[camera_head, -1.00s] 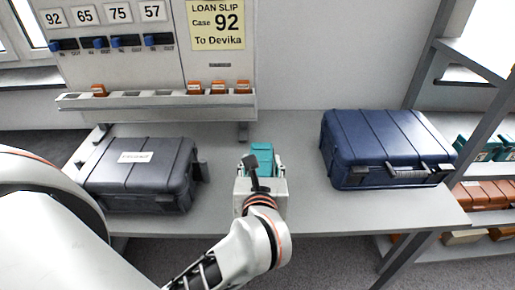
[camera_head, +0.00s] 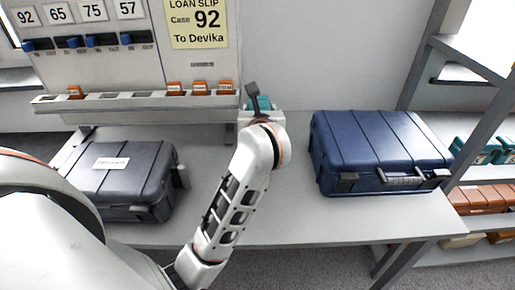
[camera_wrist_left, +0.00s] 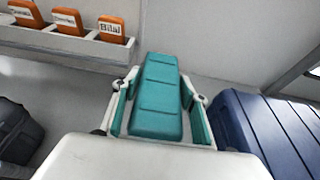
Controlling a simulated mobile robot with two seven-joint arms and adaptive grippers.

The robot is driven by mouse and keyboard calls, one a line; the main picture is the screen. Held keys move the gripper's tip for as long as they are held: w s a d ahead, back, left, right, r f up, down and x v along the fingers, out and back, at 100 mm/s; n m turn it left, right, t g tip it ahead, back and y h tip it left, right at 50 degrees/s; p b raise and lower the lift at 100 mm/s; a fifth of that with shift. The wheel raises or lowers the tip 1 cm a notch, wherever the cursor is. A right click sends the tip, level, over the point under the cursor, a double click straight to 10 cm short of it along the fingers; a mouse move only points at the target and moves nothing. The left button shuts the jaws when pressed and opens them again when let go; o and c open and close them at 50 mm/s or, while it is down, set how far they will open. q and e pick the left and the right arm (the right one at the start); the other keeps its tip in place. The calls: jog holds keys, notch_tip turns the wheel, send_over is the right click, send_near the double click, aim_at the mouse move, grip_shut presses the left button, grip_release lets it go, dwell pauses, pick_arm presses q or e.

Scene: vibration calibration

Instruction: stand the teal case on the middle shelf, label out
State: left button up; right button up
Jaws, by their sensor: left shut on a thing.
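The teal case (camera_wrist_left: 158,98) is held in my left gripper (camera_wrist_left: 160,88) and fills the middle of the left wrist view. In the head view only a small part of the teal case (camera_head: 260,103) shows above my wrist, near the back of the bench; the gripper itself (camera_head: 262,114) is mostly hidden by my arm. No label shows on the held case. At the right, a rack (camera_head: 478,108) has a shelf with other teal cases (camera_head: 480,152), cut off by the picture edge. My right gripper is not in view.
A dark grey case (camera_head: 125,180) lies left on the bench (camera_head: 290,225), a large blue case (camera_head: 380,150) right. Behind stands a panel with a loan slip (camera_head: 198,22) reading "Case 92 To Devika" and a ledge of orange tags (camera_head: 200,88). Orange cases (camera_head: 485,198) sit lower on the rack.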

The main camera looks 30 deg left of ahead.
pick_arm(q)
notch_tip(320, 180, down, 5)
jog(key=shift+f+b, duration=0.15)
jog(key=shift+b, duration=0.35)
jog(key=shift+f, duration=0.4)
notch_tip(320, 180, down, 5)
jog(key=shift+b, duration=0.65)
jog(key=shift+f, duration=0.4)
jog(key=o, duration=1.4)
jog(key=shift+o, duration=0.4)
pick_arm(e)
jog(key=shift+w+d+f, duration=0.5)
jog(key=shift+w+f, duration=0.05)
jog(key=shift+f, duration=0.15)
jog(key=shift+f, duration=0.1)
